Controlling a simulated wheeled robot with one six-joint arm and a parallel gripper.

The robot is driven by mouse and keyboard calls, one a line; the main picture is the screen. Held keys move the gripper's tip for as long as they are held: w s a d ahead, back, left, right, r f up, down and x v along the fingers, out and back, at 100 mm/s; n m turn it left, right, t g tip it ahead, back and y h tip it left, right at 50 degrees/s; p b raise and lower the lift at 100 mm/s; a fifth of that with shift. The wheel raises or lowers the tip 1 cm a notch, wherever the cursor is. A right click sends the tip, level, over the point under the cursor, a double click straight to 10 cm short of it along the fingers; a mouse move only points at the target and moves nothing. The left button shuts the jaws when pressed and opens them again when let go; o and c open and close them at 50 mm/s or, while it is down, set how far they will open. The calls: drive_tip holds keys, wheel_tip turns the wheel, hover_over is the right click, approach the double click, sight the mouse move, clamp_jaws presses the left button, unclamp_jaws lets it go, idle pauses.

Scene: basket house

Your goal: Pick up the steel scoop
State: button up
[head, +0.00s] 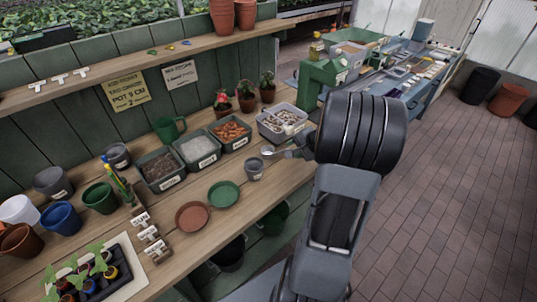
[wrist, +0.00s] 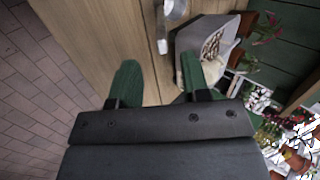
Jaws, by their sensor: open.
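The steel scoop (head: 268,150) lies on the wooden bench near its front edge, beside the grey bin of pale pieces. In the wrist view, the scoop (wrist: 161,42) shows at the top, its bowl partly cut off and its handle pointing towards my gripper. My gripper (wrist: 160,65) is open, with two green fingers spread apart. The handle end lies just ahead of the gap between the fingertips, and nothing is held. In the head view, my gripper (head: 302,145) is at the bench edge right of the scoop, partly hidden by my arm.
The grey bin (head: 283,133) stands close behind the scoop; it is next to the right finger in the wrist view (wrist: 235,60). Open brick floor (head: 450,210) lies right.

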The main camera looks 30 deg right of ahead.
drive_tip(key=shift+p+x, duration=0.55)
drive_tip(key=shift+x, duration=3.4)
clamp_jaws()
